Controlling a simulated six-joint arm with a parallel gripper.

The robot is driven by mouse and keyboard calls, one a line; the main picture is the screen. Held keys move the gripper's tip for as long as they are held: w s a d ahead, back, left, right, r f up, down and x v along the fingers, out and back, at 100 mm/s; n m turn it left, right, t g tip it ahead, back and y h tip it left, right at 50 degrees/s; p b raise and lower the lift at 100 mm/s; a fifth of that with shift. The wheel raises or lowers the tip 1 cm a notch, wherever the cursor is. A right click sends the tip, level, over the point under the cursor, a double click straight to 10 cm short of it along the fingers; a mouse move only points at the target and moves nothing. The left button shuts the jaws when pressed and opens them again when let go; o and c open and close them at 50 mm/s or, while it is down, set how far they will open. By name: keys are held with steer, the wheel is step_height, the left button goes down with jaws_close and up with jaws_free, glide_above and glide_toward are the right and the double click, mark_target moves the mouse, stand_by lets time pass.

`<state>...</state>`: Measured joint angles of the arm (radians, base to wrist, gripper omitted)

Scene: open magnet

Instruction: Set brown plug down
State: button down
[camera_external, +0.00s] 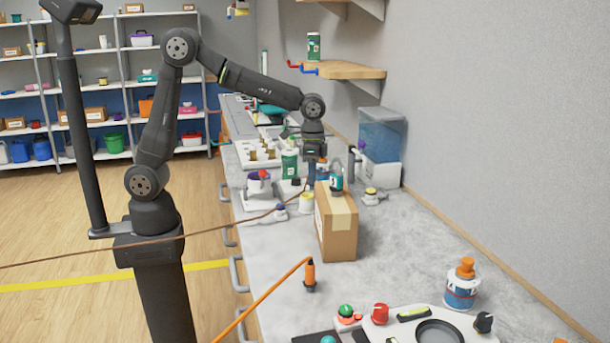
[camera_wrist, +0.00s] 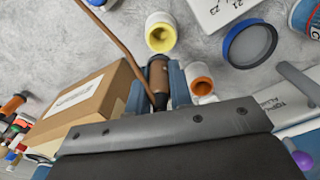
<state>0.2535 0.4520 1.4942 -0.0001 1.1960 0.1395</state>
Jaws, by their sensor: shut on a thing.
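The brown plug (camera_wrist: 158,76) shows in the wrist view between the two blue-grey fingers of my gripper (camera_wrist: 157,88), which is shut on it. Its brown cable (camera_wrist: 112,42) runs up and left from the plug. In the external view my gripper (camera_external: 312,178) is low over the bench, just behind the cardboard box (camera_external: 338,228). The brown cable (camera_external: 180,238) stretches from there to the left edge. The plug itself is too small to make out there. I cannot tell whether it touches the bench.
The cardboard box stands close to the left of my gripper in the wrist view (camera_wrist: 85,105). A yellow-lined white cup (camera_wrist: 161,33) and an orange-lined cup (camera_wrist: 202,86) are nearby. An orange plug (camera_external: 310,274) stands on the bench nearer the camera. Grey bench (camera_external: 400,240) is clear right of the box.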

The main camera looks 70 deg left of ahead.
steer(key=w+a+f, duration=0.1)
steer(key=w+a, duration=0.1)
steer(key=w+a+f, duration=0.1)
steer(key=a+f, duration=0.1)
steer(key=shift+w+a+f, duration=0.25)
steer(key=shift+w+f, duration=0.05)
steer(key=shift+w, duration=0.05)
steer(key=shift+f, duration=1.9)
steer(key=shift+f, duration=0.15)
steer(key=c, duration=1.3)
jaws_free()
step_height(320, 180, up, 12)
steer(key=shift+r, duration=0.15)
steer(key=shift+c, duration=0.3)
